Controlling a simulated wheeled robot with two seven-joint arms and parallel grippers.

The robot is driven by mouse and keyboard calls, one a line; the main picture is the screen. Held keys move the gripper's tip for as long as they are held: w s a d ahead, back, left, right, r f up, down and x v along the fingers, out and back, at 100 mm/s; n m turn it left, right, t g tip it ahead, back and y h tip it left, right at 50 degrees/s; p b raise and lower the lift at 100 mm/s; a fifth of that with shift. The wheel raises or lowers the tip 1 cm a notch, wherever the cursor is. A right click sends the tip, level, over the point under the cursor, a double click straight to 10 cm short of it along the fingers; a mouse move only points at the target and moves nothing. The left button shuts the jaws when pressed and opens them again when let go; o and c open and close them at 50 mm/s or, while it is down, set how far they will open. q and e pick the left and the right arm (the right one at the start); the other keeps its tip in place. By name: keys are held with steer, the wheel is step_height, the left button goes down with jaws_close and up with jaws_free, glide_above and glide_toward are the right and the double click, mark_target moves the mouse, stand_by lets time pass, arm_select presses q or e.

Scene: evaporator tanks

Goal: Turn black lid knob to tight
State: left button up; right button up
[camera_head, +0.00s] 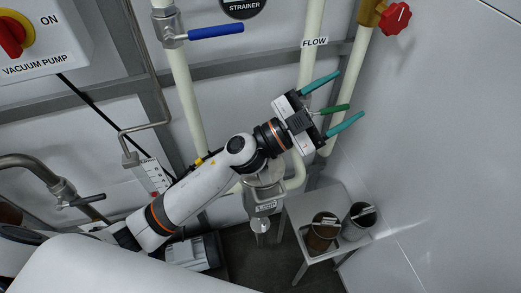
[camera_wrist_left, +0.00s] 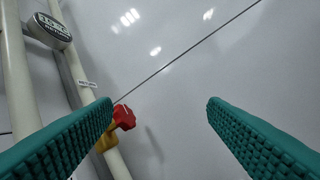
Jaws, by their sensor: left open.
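I cannot make out a black lid knob in either view. My left gripper (camera_head: 350,95) is open in the head view, raised in front of the pale pipes and pointing to the upper right. Its two teal fingers are spread wide. My right gripper is not in view.
A red knob (camera_head: 395,18) on a brass valve is at the upper right and also shows in the wrist view (camera_wrist_left: 123,117). A blue-handled valve (camera_head: 215,31) is at the top. A vacuum pump switch box (camera_head: 60,45) is upper left. A small stand (camera_head: 300,212) holds two containers.

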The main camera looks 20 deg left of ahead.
arm_select(q)
steer(key=s+d+f+m+g+y, duration=0.2)
steer(key=f+m+g+y, duration=0.1)
steer(key=f+m+g, duration=0.4)
steer(key=s+d+f+m+g+y, duration=0.25)
steer(key=m+g, duration=0.25)
steer(key=g, duration=0.3)
steer(key=w+a+f+n+t+y, duration=0.15)
steer(key=w+a+y, duration=0.25)
steer(key=a+y, duration=0.45)
steer(key=w+a+f+n+y, duration=0.25)
steer(key=w+a+y, duration=0.2)
steer(key=a, duration=0.75)
steer(key=f+p, duration=0.1)
steer(key=f, duration=0.2)
steer(key=f+p, duration=0.2)
steer(key=f, duration=0.2)
steer(key=f+p, duration=0.1)
steer(key=f, duration=0.2)
steer(key=shift+s+d+f+p, duration=0.25)
steer(key=shift+s+d+p, duration=0.1)
steer(key=shift+f, duration=0.7)
